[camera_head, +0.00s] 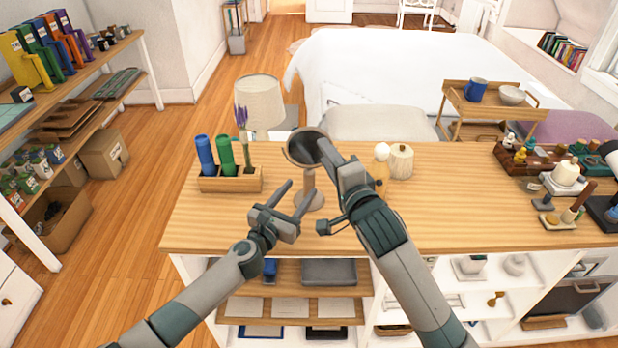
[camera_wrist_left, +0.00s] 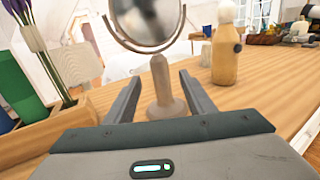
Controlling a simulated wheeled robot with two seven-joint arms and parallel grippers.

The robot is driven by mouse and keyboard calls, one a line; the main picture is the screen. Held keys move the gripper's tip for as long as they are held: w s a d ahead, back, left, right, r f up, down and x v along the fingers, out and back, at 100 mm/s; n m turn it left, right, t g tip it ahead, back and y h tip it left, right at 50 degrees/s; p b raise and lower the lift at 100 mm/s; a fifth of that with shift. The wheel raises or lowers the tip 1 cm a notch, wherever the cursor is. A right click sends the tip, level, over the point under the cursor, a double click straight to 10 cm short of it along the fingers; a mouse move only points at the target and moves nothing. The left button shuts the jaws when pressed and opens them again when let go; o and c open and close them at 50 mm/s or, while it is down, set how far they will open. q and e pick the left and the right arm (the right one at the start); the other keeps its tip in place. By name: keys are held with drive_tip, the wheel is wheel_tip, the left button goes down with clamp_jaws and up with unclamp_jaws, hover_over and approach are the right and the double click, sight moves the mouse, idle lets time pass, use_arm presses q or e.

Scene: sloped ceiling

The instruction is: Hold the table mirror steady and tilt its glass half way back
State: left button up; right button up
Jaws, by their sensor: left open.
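The table mirror has a round glass (camera_head: 305,147) in a thin ring frame on a wooden stand (camera_head: 309,182) with a round foot. It stands upright on the wooden counter. My left gripper (camera_head: 297,192) is open, low over the counter, pointing at the stand. In the left wrist view, the stand (camera_wrist_left: 161,85) shows between the two open fingers, with space on both sides; the glass (camera_wrist_left: 148,18) is cut off at the top. My right gripper (camera_head: 330,150) is at the right edge of the glass. Its fingertips are hard to see, and contact is unclear.
A wooden holder (camera_head: 230,185) with blue and green cylinders and lavender stands left of the mirror. A bottle with a white ball top (camera_head: 381,168) and a lidded jar (camera_head: 401,161) stand close on the right.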

sight(307, 180)
use_arm(q)
drive_tip(key=shift+x, duration=3.6)
clamp_jaws()
